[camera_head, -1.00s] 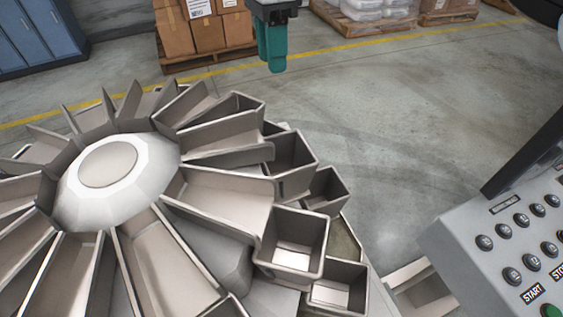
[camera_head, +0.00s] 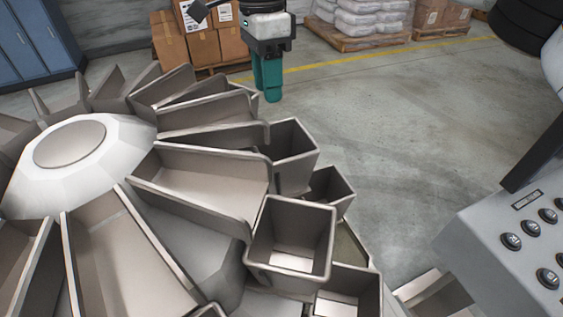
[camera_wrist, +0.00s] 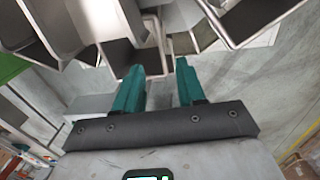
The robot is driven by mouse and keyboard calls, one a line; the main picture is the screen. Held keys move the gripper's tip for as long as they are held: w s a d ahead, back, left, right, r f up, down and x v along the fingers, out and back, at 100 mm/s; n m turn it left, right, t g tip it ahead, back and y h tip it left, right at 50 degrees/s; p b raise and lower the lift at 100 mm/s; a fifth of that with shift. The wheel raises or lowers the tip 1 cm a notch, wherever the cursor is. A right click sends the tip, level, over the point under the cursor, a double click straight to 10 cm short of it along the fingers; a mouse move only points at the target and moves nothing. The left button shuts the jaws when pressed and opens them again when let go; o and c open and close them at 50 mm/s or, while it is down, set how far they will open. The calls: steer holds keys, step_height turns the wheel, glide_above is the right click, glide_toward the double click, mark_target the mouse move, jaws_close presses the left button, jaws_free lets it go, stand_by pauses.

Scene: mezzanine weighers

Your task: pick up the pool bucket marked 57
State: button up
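Several metal buckets hang around the rim of the multihead weigher (camera_head: 70,143). The nearest large bucket (camera_head: 290,235) is open at the top and empty. Others sit behind it (camera_head: 293,150), (camera_head: 330,190) and at the lower right (camera_head: 347,295). No number is legible on any bucket, so I cannot tell which is marked 57. My gripper (camera_head: 268,92) hangs fingers down beyond the weigher, over the floor, touching nothing I can see. In the wrist view its two teal fingers (camera_wrist: 160,68) are apart and empty, with metal buckets (camera_wrist: 125,50) beyond the tips.
A grey control panel (camera_head: 515,250) with round buttons stands at the right, close to the buckets. Cartons on a pallet (camera_head: 205,45) and wrapped sacks (camera_head: 365,18) are at the back, with a blue locker (camera_head: 30,45) far left. The floor (camera_head: 420,130) between is clear.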

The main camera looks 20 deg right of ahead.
mark_target(271, 122)
steer(key=f, duration=0.3)
steer(key=f+p, duration=0.1)
steer(key=f, duration=0.5)
steer(key=shift+s+d+f+p, duration=0.1)
steer(key=shift+s+f+p, duration=0.25)
steer(key=shift+s+p, duration=0.05)
steer(key=shift+f, duration=0.25)
jaws_close()
stand_by(0.5)
